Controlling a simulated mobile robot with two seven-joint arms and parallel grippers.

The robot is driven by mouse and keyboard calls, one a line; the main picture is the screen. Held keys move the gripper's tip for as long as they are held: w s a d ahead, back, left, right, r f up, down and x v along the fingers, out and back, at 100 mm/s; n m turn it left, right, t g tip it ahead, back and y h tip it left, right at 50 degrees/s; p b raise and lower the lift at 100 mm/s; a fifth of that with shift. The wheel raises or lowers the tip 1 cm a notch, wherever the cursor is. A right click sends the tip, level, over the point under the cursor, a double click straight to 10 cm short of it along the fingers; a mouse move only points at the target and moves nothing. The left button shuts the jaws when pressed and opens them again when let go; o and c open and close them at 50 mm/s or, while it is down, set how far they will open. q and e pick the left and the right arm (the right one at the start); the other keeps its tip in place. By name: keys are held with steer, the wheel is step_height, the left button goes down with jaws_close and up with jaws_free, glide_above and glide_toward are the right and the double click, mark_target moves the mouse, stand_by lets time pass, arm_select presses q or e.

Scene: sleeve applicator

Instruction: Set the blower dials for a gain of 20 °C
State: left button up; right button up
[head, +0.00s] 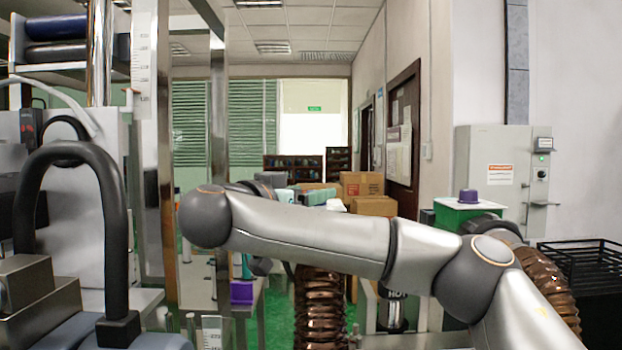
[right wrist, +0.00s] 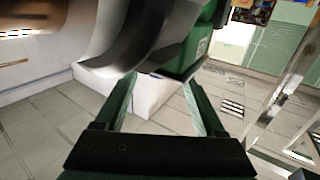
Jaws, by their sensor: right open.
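My right arm crosses the head view from the lower right to the left, and its gripper cannot be made out there. In the right wrist view my right gripper (right wrist: 158,82) is open, with nothing between its green fingers. Beyond the fingers is a green casing (right wrist: 185,62) beside a large grey and black rounded body; I cannot tell if this is a blower. In the head view a green box (head: 452,216) with a purple knob (head: 468,196) on top stands behind my arm. No dial marks or readings are legible. My left gripper is not in view.
Brown corrugated hoses (head: 320,312) and a dark cylinder marked HOT (head: 393,308) lie behind and below my arm. A grey wall cabinet (head: 495,172) is at right, above a black wire rack (head: 585,262). A machine with a black hoop handle (head: 118,220) fills the left.

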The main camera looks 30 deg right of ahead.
steer(key=shift+w+d+p, duration=0.35)
steer(key=shift+d, duration=0.2)
steer(key=shift+c, duration=0.3)
jaws_close()
